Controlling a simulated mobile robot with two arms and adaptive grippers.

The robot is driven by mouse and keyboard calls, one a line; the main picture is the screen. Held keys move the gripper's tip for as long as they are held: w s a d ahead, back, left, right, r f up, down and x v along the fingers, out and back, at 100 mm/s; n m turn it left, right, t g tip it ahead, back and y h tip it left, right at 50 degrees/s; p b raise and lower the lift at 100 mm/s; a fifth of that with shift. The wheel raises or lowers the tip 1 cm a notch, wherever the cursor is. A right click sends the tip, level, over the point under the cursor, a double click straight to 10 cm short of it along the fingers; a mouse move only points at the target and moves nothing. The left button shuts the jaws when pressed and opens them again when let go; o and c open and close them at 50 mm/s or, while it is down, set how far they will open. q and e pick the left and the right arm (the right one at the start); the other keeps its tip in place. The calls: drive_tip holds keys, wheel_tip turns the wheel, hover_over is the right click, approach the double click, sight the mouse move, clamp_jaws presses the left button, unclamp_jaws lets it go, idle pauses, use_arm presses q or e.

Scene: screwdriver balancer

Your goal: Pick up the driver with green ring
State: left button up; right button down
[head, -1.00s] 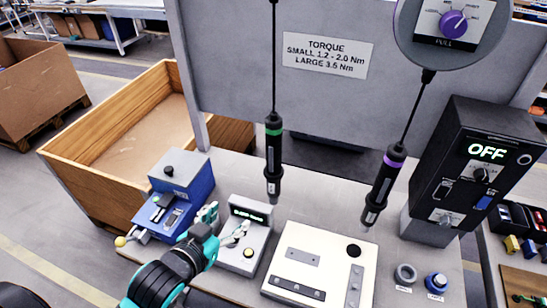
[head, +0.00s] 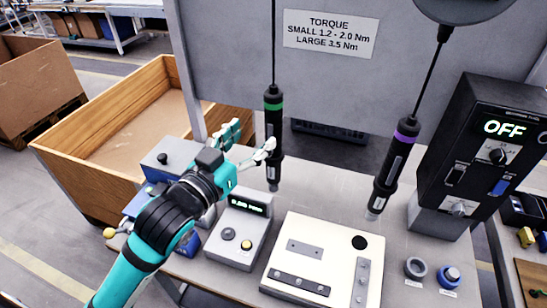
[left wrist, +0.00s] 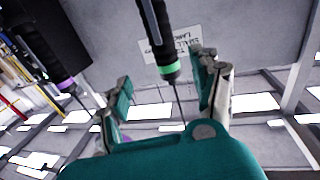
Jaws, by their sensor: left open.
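The driver with the green ring (head: 273,140) hangs upright on a cable in the head view, black with a green band near its top. My left gripper (head: 252,140) is open beside it on the left, with one fingertip close to the driver's body. I cannot tell whether they touch. In the left wrist view the green-ring driver (left wrist: 157,40) shows between the two open fingers of my left gripper (left wrist: 165,85). A second driver with a purple ring (head: 395,165) hangs tilted on the right, and it also shows at the left of the wrist view (left wrist: 40,45). My right gripper is not in view.
A white plate fixture (head: 325,258) lies on the bench, with a small grey display box (head: 238,235) left of it. A black controller reading OFF (head: 480,150) stands at the right. A wooden crate (head: 110,125) stands at the left. A grey panel (head: 225,60) rises behind.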

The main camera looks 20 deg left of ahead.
sight(269, 118)
use_arm(q)
drive_tip(key=x, duration=0.4)
drive_tip(key=shift+w+r, duration=0.1)
drive_tip(key=shift+w, duration=0.25)
drive_tip(key=shift+w+d, duration=0.15)
drive_tip(key=shift+w, duration=0.15)
drive_tip(key=shift+w+r+p, duration=0.1)
drive_tip(key=shift+w+p, duration=0.3)
drive_tip(key=shift+w, duration=0.15)
drive_tip(key=x, duration=0.1)
drive_tip(key=p+x, duration=0.1)
drive_tip(key=x, duration=0.1)
drive_tip(key=shift+w+a+p, duration=0.25)
drive_tip(key=shift+w+p, duration=0.05)
drive_tip(key=shift+w, duration=0.05)
drive_tip(key=shift+w+d+f, duration=0.15)
drive_tip(key=shift+w+f, duration=0.15)
drive_tip(key=shift+w, duration=0.05)
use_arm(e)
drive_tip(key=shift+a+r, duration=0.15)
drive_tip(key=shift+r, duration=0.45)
use_arm(q)
drive_tip(key=shift+s, duration=0.1)
drive_tip(key=shift+c, duration=0.4)
